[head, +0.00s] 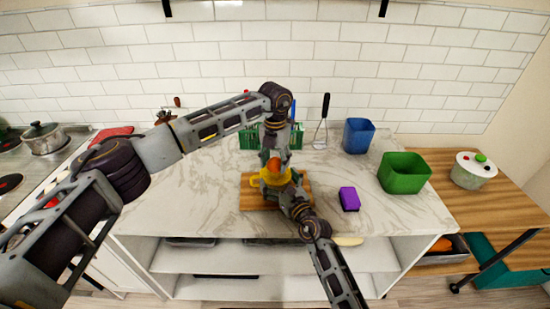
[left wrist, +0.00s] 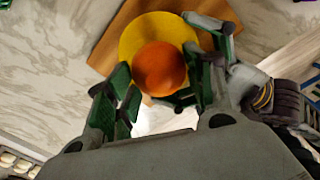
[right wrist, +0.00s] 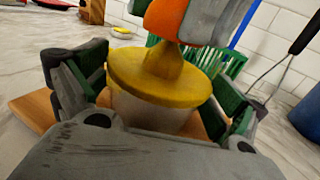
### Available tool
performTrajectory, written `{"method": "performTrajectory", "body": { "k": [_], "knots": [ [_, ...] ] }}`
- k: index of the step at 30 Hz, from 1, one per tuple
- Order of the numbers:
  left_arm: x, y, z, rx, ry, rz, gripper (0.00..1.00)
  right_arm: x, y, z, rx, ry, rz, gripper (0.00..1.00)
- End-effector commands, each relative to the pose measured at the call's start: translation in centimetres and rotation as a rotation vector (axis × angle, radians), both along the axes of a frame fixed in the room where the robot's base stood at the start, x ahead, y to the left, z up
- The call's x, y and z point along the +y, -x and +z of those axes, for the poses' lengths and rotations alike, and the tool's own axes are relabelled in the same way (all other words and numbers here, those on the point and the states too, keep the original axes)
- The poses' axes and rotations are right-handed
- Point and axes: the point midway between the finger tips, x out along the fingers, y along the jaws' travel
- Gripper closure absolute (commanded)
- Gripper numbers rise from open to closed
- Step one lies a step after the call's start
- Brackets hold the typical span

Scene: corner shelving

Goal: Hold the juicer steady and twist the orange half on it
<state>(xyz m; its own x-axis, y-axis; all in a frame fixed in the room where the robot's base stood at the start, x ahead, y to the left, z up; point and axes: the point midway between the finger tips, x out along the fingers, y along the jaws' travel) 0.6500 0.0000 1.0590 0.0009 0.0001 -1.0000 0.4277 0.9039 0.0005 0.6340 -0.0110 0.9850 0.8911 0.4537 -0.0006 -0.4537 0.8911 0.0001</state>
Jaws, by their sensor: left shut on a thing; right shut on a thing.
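The juicer has a yellow top (head: 257,181) and stands upright on a wooden board; the right wrist view shows its yellow cone and rim (right wrist: 160,80) over a pale cup (right wrist: 150,112). The orange half (head: 273,164) is over the cone; it also shows in the left wrist view (left wrist: 160,68). My left gripper (left wrist: 165,88) comes from above and is shut on the orange half, a finger on each side. My right gripper (right wrist: 155,105) is low, shut around the juicer's cup from the front right. The contact between orange and cone tip is partly hidden by the left fingers.
The wooden board (head: 250,203) lies on the marble counter. A purple block (head: 349,199), a green bin (head: 405,174) and a blue container (head: 358,136) stand to the right. A green crate (head: 255,139) and a whisk (head: 321,128) are behind.

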Motion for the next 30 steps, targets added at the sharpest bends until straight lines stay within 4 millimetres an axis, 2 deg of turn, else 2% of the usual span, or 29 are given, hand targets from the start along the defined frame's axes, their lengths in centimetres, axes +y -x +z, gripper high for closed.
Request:
{"method": "performTrajectory", "body": {
  "k": [7, 19, 20, 24, 30],
  "knots": [
    [0.01, -0.03, -0.75, -0.001, 0.000, 0.000, 0.71, 0.00, -0.01, 0.03, -0.001, 0.000, 0.000, 0.30],
    [0.00, -0.01, -0.88, -0.001, 0.000, 0.000, 0.71, 0.00, -0.01, 0.03, -0.001, 0.000, 0.000, 0.30],
    [0.00, -0.01, -0.88, -0.001, 0.000, 0.000, 0.51, 0.00, -0.01, 0.03, -0.001, 0.000, 0.000, 0.30],
    [0.00, -0.01, -0.87, -0.001, 0.000, 0.000, 0.69, 0.00, -0.01, 0.03, -0.001, 0.000, 0.000, 0.30],
    [0.01, 0.03, -0.88, 0.000, 0.000, 0.000, 0.70, 0.00, -0.01, 0.04, -0.001, 0.000, 0.000, 0.30]
  ]
}}
